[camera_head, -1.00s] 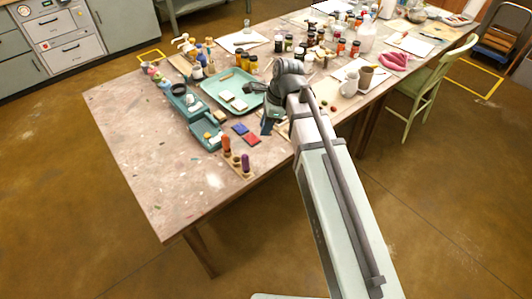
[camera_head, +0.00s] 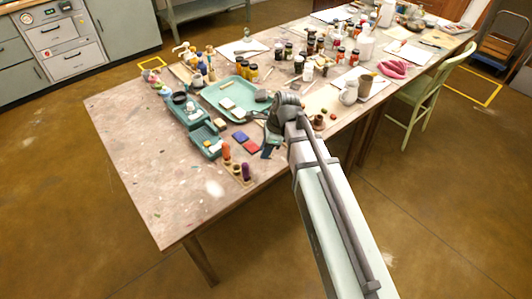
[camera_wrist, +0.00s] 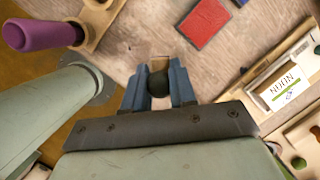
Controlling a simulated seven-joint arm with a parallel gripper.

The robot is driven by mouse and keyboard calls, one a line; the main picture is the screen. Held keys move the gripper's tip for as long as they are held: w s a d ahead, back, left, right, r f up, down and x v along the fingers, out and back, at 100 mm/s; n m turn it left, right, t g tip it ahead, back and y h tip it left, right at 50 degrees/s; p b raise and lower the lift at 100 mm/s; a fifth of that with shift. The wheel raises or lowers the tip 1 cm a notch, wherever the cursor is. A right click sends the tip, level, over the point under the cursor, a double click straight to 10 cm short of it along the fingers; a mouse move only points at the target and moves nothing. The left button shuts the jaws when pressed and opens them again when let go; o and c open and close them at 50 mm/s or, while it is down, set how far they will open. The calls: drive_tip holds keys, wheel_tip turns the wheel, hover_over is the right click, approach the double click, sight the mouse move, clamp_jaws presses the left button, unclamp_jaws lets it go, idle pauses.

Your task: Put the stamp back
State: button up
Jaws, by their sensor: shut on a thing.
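My gripper (camera_wrist: 158,88) is shut on a stamp's dark round knob (camera_wrist: 158,82). A small pale wooden part shows just beyond the knob; the stamp's underside is hidden. In the head view my gripper (camera_head: 268,150) is over the table, right of the red ink pad (camera_head: 250,145). The wooden stamp rack (camera_head: 238,175) stands left and nearer the front edge. The purple handle (camera_wrist: 45,35) also shows at upper left in the wrist view.
A blue ink pad (camera_head: 239,137) lies beside the red one. A teal tray (camera_head: 213,97) and jars stand behind. In the wrist view a wooden frame with a printed card (camera_wrist: 284,88) lies at right. The table's left front (camera_head: 165,195) is clear.

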drive_tip(key=shift+f, duration=1.1)
drive_tip(key=shift+f, duration=0.15)
drive_tip(key=o, duration=0.8)
drive_tip(key=shift+o, duration=0.2)
drive_tip(key=v, duration=1.2)
